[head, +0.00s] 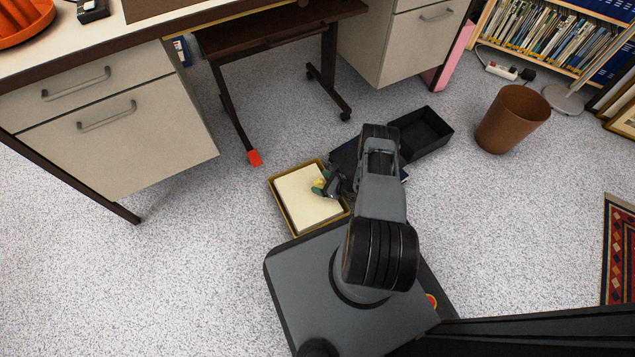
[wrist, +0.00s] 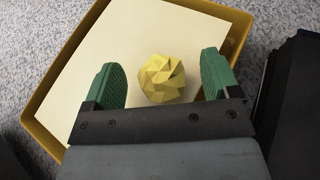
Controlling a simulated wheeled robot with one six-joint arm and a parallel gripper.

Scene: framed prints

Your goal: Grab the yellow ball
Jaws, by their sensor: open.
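The yellow ball (wrist: 162,78) is small and faceted, and sits on a cream sheet or pad (wrist: 130,40) inside a yellow-rimmed tray. In the wrist view it lies between the two green fingertips of my gripper (wrist: 163,80), with a gap on each side. My gripper is open and reaches over the tray. In the head view the ball (head: 319,184) shows as a small yellow spot beside my gripper (head: 326,183), partly hidden by it. The yellow tray (head: 279,203) stands on the floor.
A black open tray (head: 447,134) lies behind my arm, with a dark flat item partly hidden beside it. A brown waste bin (head: 510,120) stands at the right. Desk drawers (head: 120,125) are at the left. Carpet on the left is clear.

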